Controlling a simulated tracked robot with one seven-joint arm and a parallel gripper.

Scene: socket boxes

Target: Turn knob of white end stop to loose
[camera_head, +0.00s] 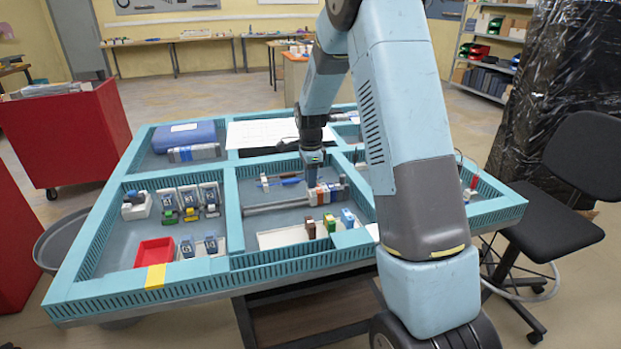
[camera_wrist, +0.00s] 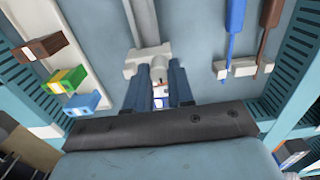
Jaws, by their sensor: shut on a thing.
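The white end stop (camera_wrist: 147,58) shows as a pale block at the end of a grey rail in the wrist view, right at my fingertips. My gripper (camera_wrist: 161,72) has its two blue fingers shut on it, one on either side. Its knob is hidden between the fingers, so I cannot tell how far it is turned. Small white, red and blue parts show in the gap between the fingers. In the head view my gripper (camera_head: 311,176) points down at the coloured terminal blocks (camera_head: 329,192) on the rail (camera_head: 280,205), and the end stop cannot be made out there.
A white tray with brown, green and blue blocks (camera_head: 330,222) lies in front of the rail. Blue and brown screwdrivers (camera_wrist: 236,30) rest in a holder beside it. Teal slotted walls (camera_head: 230,215) divide the table. A red bin (camera_head: 154,252) is at the left.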

